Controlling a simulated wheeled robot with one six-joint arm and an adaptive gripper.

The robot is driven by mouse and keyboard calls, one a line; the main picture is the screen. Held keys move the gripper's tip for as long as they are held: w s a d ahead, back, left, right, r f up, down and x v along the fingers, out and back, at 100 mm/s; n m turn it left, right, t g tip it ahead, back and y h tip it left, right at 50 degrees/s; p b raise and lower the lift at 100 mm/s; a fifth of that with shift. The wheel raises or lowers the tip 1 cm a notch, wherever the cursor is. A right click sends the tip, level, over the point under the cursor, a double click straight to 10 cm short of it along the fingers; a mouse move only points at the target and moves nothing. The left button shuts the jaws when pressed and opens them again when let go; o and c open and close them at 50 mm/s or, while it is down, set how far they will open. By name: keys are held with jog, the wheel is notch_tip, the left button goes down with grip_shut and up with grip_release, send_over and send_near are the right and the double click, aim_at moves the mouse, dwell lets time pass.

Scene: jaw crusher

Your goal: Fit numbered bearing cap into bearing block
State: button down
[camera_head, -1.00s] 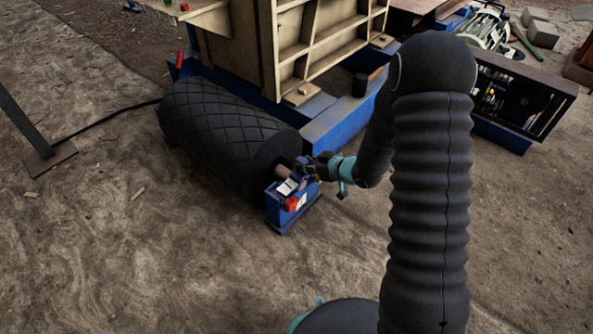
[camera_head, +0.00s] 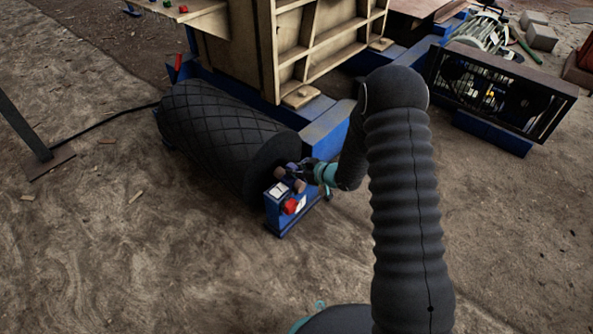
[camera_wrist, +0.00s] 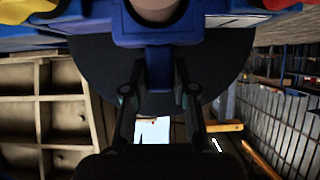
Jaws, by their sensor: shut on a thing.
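My gripper (camera_head: 314,170) is at the near end of the big dark ribbed roller (camera_head: 215,125). In the wrist view its two fingers (camera_wrist: 157,88) are closed on a blue part, the bearing cap (camera_wrist: 157,58); its number cannot be read. In the head view the cap (camera_head: 292,170) is small and partly hidden by the gripper. The blue bearing block (camera_head: 284,218), with red and white patches, stands upright below it at the roller's end. A brown round shaft end (camera_wrist: 152,8) shows beside the cap. Whether cap and block touch cannot be told.
A wooden ribbed panel (camera_head: 320,45) on a blue frame (camera_head: 325,130) stands behind the roller. A dark open-framed unit (camera_head: 500,90) lies at the right. A dark post (camera_head: 22,130) stands at the left. The dirt ground in front is clear.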

jog(key=shift+r, duration=0.1)
jog(key=c, duration=0.9)
grip_release()
jog(key=shift+f, duration=0.2)
jog(key=shift+r, duration=0.15)
